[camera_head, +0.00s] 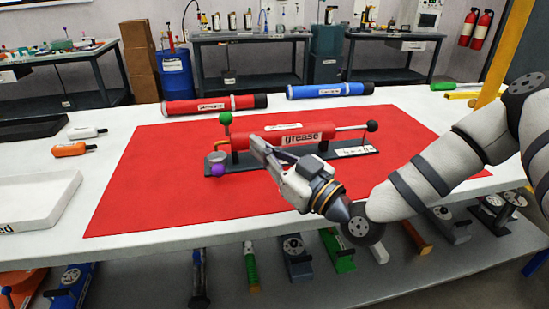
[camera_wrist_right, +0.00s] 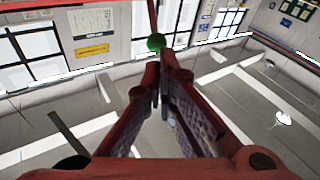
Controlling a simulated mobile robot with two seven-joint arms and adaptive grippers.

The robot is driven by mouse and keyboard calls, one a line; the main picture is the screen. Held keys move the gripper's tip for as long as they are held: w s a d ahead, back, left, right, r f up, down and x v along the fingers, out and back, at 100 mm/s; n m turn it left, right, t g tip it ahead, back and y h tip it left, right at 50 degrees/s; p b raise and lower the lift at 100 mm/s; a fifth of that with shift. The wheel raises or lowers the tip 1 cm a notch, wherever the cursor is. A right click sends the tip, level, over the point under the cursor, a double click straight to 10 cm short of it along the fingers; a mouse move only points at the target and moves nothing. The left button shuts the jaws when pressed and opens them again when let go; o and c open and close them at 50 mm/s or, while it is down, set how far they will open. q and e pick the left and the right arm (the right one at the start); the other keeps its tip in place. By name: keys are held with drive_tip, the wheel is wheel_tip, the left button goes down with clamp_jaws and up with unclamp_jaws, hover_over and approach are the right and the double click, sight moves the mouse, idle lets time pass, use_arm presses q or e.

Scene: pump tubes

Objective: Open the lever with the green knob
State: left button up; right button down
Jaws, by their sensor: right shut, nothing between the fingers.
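The grease pump (camera_head: 290,137) is a red tube labelled "grease" on a dark base on the red mat (camera_head: 125,200). The green knob (camera_head: 225,118) stands at its left end, on top of an upright lever. My right gripper (camera_head: 260,146) comes in from the right and is in front of the tube, to the right of the knob and apart from it. In the right wrist view, its fingers (camera_wrist_right: 163,72) are shut and empty, and the green knob (camera_wrist_right: 156,42) shows just beyond the tips. My left gripper is not in view.
A purple knob (camera_head: 217,170) is low at the pump's left end. A black knob (camera_head: 372,125) ends the rod at the right. A red tube (camera_head: 215,105) and a blue tube (camera_head: 330,89) lie behind. A white tray (camera_head: 40,200) is at left. The mat's front is clear.

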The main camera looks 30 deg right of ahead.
sight(229, 123)
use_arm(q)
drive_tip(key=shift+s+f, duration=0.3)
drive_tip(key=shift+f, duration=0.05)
use_arm(e)
drive_tip(key=x, duration=0.7)
drive_tip(key=shift+w, duration=0.1)
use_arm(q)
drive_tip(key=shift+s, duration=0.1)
use_arm(e)
drive_tip(key=shift+w, duration=0.1)
